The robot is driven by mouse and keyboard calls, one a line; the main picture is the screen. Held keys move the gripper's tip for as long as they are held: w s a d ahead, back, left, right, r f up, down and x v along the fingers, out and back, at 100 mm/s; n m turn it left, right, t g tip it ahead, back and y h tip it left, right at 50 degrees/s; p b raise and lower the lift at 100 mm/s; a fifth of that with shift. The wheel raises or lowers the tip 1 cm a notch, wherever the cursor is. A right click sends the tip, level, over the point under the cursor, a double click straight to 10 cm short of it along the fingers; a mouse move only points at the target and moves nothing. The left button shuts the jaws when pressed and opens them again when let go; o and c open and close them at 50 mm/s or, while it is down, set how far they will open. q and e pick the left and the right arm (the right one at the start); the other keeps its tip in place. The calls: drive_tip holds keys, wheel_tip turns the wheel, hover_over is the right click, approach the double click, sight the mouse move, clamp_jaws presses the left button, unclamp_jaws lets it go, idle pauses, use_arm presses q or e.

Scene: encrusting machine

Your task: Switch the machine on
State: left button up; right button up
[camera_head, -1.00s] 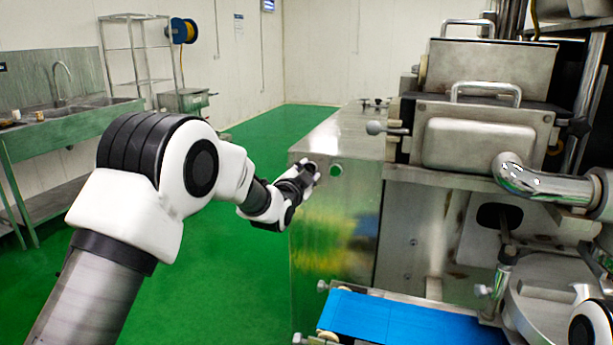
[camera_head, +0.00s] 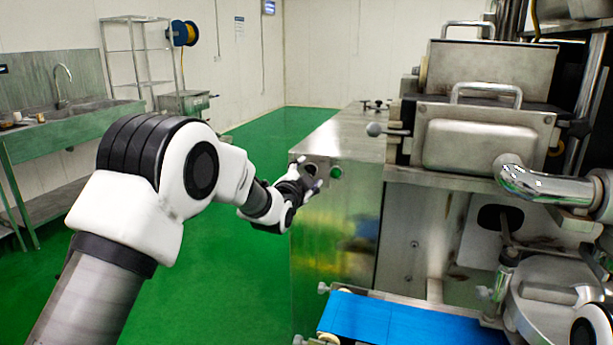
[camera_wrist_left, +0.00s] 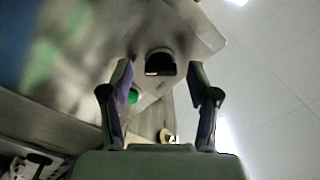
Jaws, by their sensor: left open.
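The steel machine (camera_head: 335,235) stands at centre right, its end face toward my left arm. A round green button (camera_head: 336,171) sits on that face near its top; it also shows in the left wrist view (camera_wrist_left: 132,97). My left gripper (camera_head: 311,173) is open at the upper left of this face, left of the green button. The left wrist view shows both fingers (camera_wrist_left: 160,80) spread with nothing held. Whether they touch the knob, I cannot tell.
A blue conveyor belt (camera_head: 400,322) lies low in front of the machine. Steel hoppers with handles (camera_head: 480,140) and a thick curved pipe (camera_head: 540,185) are at right. A sink bench (camera_head: 75,125) and rack (camera_head: 135,55) stand at far left.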

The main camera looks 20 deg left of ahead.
use_arm(q)
drive_tip(key=s, duration=1.2)
drive_tip(key=shift+a, duration=0.2)
